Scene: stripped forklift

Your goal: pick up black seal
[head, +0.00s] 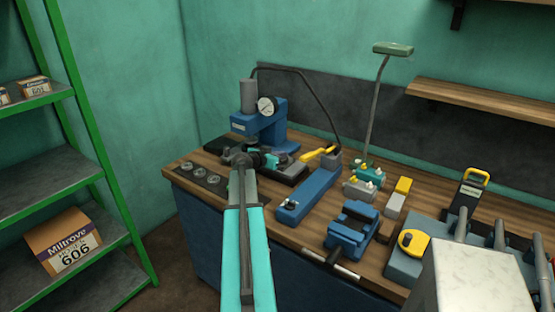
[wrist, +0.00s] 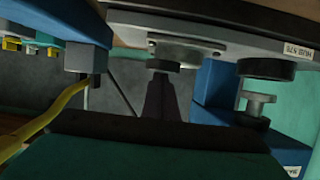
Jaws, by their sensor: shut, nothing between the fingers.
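My gripper (head: 270,160) reaches over the bench to the front of the blue press; in the wrist view its dark fingers (wrist: 162,98) are shut and empty. The wrist picture appears upside down. A small dark round part (wrist: 162,65) lies right at the fingertips, against a pale metal flange (wrist: 190,46). A black disc (wrist: 267,68) sits farther right, opposite a silver spool-shaped part (wrist: 258,103). I cannot tell which of these dark round parts is the black seal. In the head view my arm's end hides this spot.
The blue press (head: 270,128) with a gauge (head: 266,107) stands at the back. A dark strip with several round metal parts (head: 213,180) lies left. A blue fixture with a yellow handle (head: 320,153) and a blue vise (head: 352,230) stand right. A green shelf (head: 40,180) is at far left.

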